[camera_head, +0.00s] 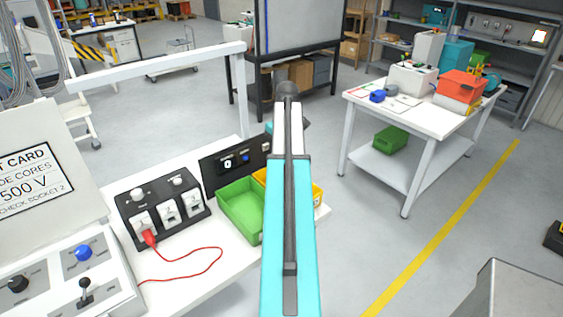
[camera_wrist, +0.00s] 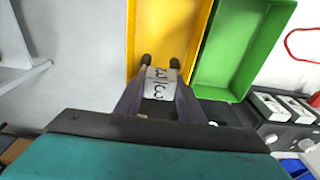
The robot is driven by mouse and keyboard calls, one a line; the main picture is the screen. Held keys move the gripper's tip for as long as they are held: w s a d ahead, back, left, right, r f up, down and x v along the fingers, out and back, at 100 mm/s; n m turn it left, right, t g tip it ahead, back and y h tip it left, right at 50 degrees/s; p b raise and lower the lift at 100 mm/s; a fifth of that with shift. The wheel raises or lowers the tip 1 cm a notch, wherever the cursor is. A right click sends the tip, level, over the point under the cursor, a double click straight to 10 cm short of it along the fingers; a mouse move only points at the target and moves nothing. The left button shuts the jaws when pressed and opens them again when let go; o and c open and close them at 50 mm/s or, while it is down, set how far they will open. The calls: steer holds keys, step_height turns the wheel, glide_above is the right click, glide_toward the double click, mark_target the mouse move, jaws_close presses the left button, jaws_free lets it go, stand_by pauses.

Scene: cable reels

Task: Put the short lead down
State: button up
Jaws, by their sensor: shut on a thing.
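My gripper (camera_wrist: 160,61) shows in the wrist view, its two dark fingertips close together over the yellow bin (camera_wrist: 142,38). It is shut on a white piece with dark lettering, which I take to be part of the short lead (camera_wrist: 160,83). The rest of the held thing is hidden by the fingers and the gripper body. In the head view my arm covers the grip, and the held thing does not show. The yellow bin also shows partly behind my arm in the head view (camera_head: 318,194).
A green bin (camera_head: 232,224) stands beside the yellow bin. Left of it, a black socket box (camera_head: 130,203) has a red lead (camera_head: 221,258) plugged in. A control panel (camera_head: 60,285) and a white card (camera_head: 38,215) are farther left. Another white table (camera_head: 405,125) stands at right.

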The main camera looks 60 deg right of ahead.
steer(key=shift+f, duration=0.15)
steer(key=shift+f+p, duration=0.65)
steer(key=shift+f, duration=1.15)
steer(key=shift+f, duration=0.6)
steer(key=o, duration=1.2)
steer(key=shift+r, duration=0.75)
steer(key=r+b, duration=0.1)
steer(key=r, duration=0.2)
steer(key=r+b, duration=0.1)
steer(key=r, duration=0.3)
steer(key=s+r+b, duration=0.1)
steer(key=r, duration=0.2)
steer(key=shift+s+a+r, duration=0.1)
steer(key=shift+a+r, duration=0.1)
steer(key=shift+r, duration=0.2)
steer(key=shift+s+r, duration=0.1)
steer(key=shift+r, duration=0.3)
